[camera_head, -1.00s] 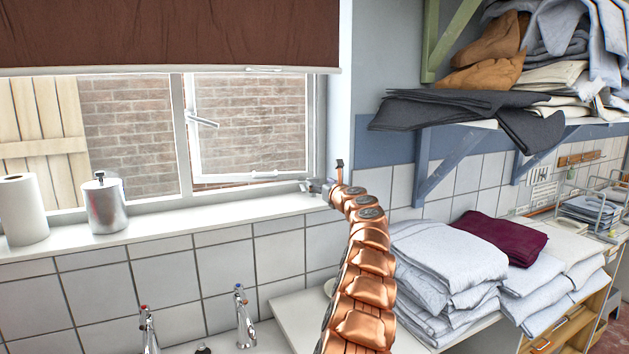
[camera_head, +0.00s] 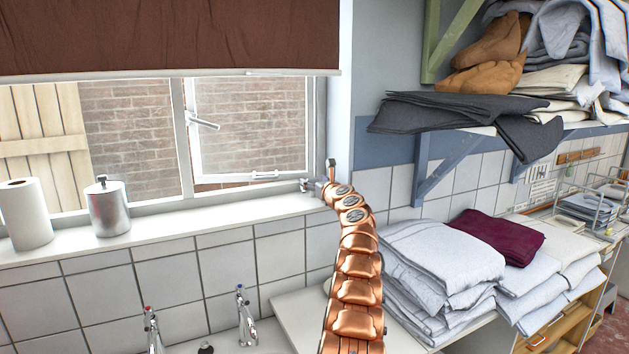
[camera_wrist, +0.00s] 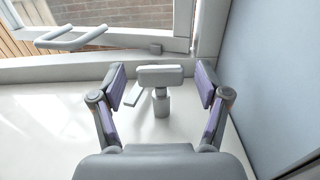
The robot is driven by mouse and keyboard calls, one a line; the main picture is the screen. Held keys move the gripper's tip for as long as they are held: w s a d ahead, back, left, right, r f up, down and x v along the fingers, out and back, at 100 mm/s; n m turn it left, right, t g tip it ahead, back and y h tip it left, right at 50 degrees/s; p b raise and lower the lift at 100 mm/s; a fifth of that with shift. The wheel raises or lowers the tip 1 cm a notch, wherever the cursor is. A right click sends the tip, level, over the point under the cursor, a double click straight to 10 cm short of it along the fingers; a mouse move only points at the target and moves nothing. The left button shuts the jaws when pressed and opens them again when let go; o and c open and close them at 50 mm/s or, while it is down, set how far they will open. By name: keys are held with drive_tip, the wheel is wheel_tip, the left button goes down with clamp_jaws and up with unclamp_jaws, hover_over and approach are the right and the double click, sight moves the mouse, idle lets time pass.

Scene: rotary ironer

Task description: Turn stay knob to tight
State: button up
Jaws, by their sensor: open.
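A pale grey T-shaped knob (camera_wrist: 160,76) stands on a short round post (camera_wrist: 161,104) above the white sill in the wrist view. I take it to be the stay knob. My gripper (camera_wrist: 162,82) is open, with one purple-grey pad on each side of the knob's crossbar and a visible gap on both sides. A short flat grey piece (camera_wrist: 133,95) lies left of the post. In the head view my gripper (camera_head: 309,186) is small at the right end of the sill, by the window corner; the knob cannot be made out there.
The window sash (camera_head: 250,178) stands ajar, with a handle (camera_head: 203,121) on its left side. A wall (camera_wrist: 275,85) rises close on the right in the wrist view. A metal canister (camera_head: 108,208) and a paper roll (camera_head: 27,213) stand on the sill (camera_head: 190,225). Folded linen (camera_head: 445,255) is stacked at right.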

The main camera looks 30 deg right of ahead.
idle(0.3)
drive_tip(key=c, duration=1.2)
drive_tip(key=shift+o, duration=0.2)
